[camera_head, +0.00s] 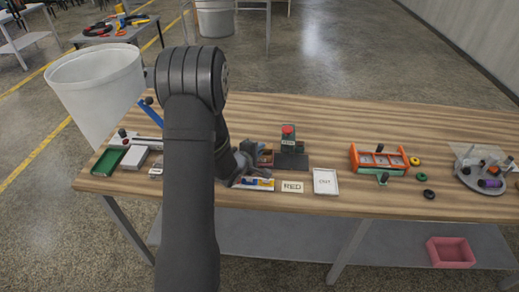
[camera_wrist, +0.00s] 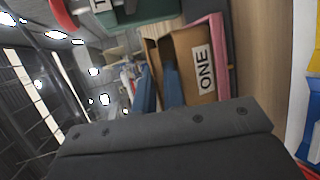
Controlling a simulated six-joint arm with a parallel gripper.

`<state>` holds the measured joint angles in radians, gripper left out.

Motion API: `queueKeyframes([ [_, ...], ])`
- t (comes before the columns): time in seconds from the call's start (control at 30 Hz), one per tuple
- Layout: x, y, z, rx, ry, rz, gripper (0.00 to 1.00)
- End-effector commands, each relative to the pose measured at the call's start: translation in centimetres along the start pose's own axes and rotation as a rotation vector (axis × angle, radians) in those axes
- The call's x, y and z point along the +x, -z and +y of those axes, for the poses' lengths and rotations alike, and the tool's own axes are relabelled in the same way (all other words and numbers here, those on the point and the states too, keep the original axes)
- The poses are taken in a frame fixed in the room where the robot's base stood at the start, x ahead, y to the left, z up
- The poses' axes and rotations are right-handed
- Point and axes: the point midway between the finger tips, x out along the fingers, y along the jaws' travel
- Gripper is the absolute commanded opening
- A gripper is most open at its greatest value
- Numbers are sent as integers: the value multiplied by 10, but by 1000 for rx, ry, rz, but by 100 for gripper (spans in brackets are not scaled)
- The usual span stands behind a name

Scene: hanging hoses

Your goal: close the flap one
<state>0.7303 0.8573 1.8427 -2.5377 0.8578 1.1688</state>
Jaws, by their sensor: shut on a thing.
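A tan panel labelled ONE (camera_wrist: 203,68) fills the upper middle right of the wrist view, part of a tan box with open compartments. Its lower edge runs behind the dark body of my gripper (camera_wrist: 165,140). In the head view the small tan box (camera_head: 264,157) stands just right of my gripper (camera_head: 238,170), partly hidden. Whether that is the panel labelled ONE, I cannot tell.
A dark box with a red top (camera_head: 288,140) stands right of the tan box. A RED card (camera_head: 292,187) and a white OUT tray (camera_head: 326,181) lie in front. An orange rack (camera_head: 379,160) stands farther right. Bare table lies between tray and rack.

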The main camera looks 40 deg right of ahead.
Motion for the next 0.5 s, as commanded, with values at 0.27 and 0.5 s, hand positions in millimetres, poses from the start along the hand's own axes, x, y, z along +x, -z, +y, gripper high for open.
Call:
queueKeyframes([
  [0.27,0,0,0,0,-1,0,0],
  [0.5,0,0,-1,0,1,0,25],
])
